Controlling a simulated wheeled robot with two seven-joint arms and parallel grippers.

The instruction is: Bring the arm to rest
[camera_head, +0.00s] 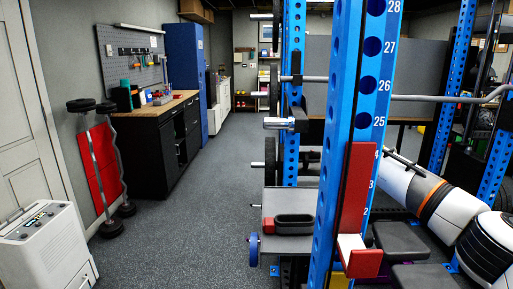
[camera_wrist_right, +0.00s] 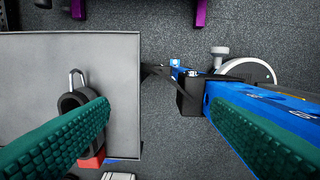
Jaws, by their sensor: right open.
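In the right wrist view my right gripper (camera_wrist_right: 158,112) is open, its two green ribbed fingers wide apart with nothing between them but the view down to the floor. The left-hand finger partly covers a black object (camera_wrist_right: 70,103) with a grey metal loop, on a flat grey surface. The right-hand finger overlaps a blue rack beam (camera_wrist_right: 222,92); I cannot tell whether they touch. In the head view my right arm (camera_head: 402,184), white with an orange band, comes in from the right behind the blue post. Its gripper is not clearly visible there. My left arm is not in view.
The blue rack post (camera_head: 343,120) with a red pad (camera_head: 357,188) stands close in front. Left of it, a grey platform (camera_head: 271,246) bears a black oval holder (camera_head: 294,224) and a red item (camera_head: 267,226). A barbell (camera_head: 430,98) crosses behind. Floor (camera_head: 190,225) is clear at left centre.

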